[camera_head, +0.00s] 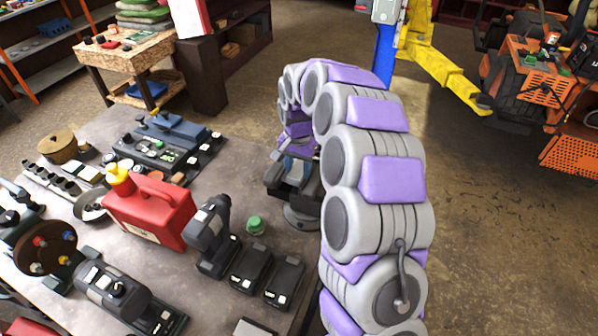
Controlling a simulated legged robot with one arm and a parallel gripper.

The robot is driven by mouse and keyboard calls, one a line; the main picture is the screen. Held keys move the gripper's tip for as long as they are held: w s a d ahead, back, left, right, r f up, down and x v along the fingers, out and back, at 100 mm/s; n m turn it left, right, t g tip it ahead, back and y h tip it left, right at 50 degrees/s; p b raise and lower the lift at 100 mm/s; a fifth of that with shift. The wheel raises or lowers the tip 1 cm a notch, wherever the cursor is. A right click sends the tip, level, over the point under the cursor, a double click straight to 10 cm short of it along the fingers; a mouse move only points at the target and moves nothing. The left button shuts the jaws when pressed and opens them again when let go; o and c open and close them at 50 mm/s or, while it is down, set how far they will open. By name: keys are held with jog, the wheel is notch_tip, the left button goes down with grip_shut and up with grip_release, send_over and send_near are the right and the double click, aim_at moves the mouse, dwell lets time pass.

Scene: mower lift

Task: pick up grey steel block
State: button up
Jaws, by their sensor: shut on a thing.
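My gripper (291,172) is at the right edge of the workbench, at the end of my purple and grey arm, pointing down. It is small in view and partly covered by my own arm. Its jaws are shut on the grey steel block, which is mostly hidden among the dark parts there, so its outline is not clear. A dark grey fixture with a round base (301,218), looking like a bench vise, stands right below the gripper. I cannot tell whether the block touches it.
The workbench (240,170) holds a red fuel can (152,212), a dark power drill (210,235), black battery packs (250,268) and a green knob (256,225). A yellow lift arm (440,70) and an orange mower (545,75) stand at right. The floor between is clear.

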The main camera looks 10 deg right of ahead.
grip_shut()
